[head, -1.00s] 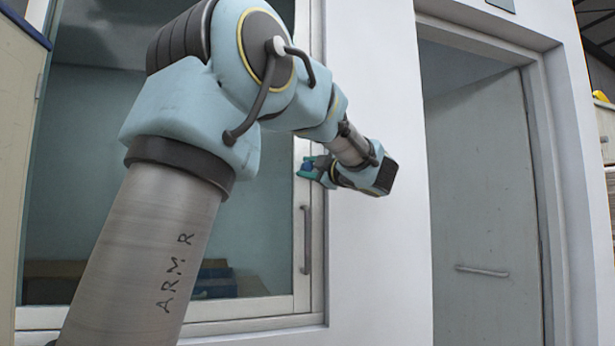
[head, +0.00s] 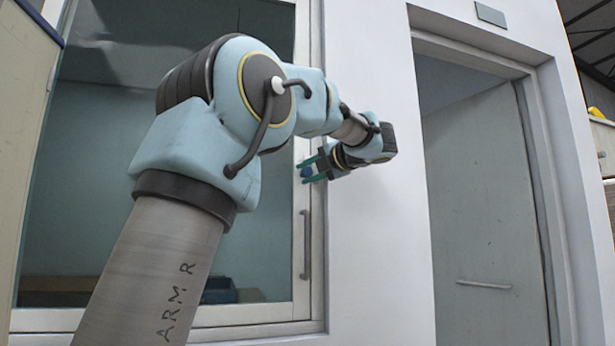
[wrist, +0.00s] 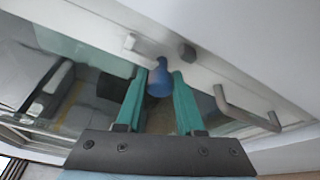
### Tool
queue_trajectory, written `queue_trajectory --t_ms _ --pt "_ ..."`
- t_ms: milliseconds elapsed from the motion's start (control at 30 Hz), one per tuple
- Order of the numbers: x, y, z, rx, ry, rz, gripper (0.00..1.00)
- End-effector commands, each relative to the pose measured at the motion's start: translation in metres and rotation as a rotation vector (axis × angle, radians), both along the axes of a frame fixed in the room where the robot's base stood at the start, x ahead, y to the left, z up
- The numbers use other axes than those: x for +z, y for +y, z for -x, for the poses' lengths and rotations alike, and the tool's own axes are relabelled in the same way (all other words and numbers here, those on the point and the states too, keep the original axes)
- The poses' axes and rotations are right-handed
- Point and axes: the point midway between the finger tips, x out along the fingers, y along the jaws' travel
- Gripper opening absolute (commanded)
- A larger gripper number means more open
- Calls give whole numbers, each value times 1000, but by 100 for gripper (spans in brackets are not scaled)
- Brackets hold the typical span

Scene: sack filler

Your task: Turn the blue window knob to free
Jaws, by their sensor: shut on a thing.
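The blue window knob (head: 306,172) is on the right upright of the window frame, above the bar handle. My gripper (head: 312,168) has reached it from the right, with one teal finger above it and one below. In the wrist view the blue knob (wrist: 159,82) sits between the tips of my two teal fingers (wrist: 158,75), which are shut on it. A small light catch piece (wrist: 143,46) and a grey block (wrist: 187,52) show beside the knob. Whether the knob is locked or free cannot be told.
The grey bar handle (head: 307,245) stands just below the knob and also shows in the wrist view (wrist: 245,112). The window glass (head: 75,215) is at left. A white wall (head: 370,240) separates it from a grey door (head: 485,220). My arm covers part of the window.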

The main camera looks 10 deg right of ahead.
Motion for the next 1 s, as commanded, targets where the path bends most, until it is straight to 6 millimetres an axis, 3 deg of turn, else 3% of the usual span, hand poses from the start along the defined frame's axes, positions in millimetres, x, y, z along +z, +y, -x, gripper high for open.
queue_trajectory --t_ms 767,800,1000 --pt "0 0 0 0 -13 104 0" --pt "0 0 0 0 -13 104 39" --pt "0 0 0 1 -14 103 62"
